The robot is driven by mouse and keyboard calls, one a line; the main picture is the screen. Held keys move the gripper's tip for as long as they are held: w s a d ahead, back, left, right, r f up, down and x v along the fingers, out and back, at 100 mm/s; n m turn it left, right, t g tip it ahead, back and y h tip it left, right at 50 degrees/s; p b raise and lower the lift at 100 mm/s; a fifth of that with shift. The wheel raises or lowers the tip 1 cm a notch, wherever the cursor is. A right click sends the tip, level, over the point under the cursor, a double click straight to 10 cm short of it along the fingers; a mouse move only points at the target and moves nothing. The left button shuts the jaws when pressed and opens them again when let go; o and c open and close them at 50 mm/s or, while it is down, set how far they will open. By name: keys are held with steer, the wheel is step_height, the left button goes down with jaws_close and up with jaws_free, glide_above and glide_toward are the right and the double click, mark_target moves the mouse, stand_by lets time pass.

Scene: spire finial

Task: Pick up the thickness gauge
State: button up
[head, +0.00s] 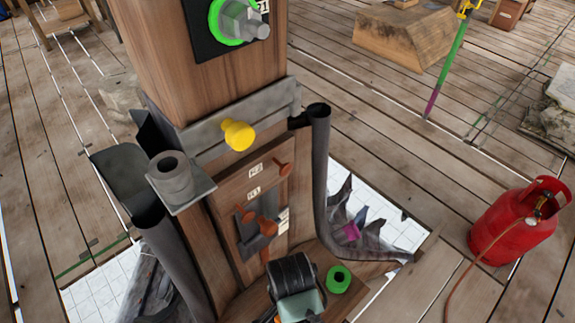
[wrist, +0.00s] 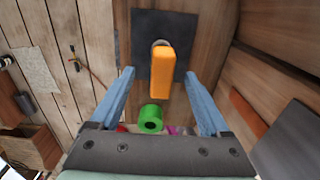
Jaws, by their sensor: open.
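An orange block-shaped thing (wrist: 162,72), which may be the thickness gauge, is in front of a dark square plate on wood in the wrist view. I cannot tell for certain that it is the gauge, or whether it is fixed. My gripper (wrist: 159,75) is open, with one blue finger on each side of the orange thing in the picture. No contact shows, and the depth between them is unclear. In the head view I cannot make out my fingers or match the orange thing surely.
A green ring (wrist: 151,118) shows below the orange thing; a green ring (head: 338,279) also lies on the ledge in the head view. The wooden post (head: 200,70) carries a yellow knob (head: 238,134). A red gas cylinder (head: 512,225) stands right, near floor openings.

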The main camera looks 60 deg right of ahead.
steer(key=shift+w+a+f+p, duration=0.1)
steer(key=shift+f+p, duration=0.1)
steer(key=shift+f, duration=1.15)
steer(key=shift+a+f+p, duration=0.1)
steer(key=shift+f+p, duration=0.1)
steer(key=shift+f, duration=1.15)
jaws_close()
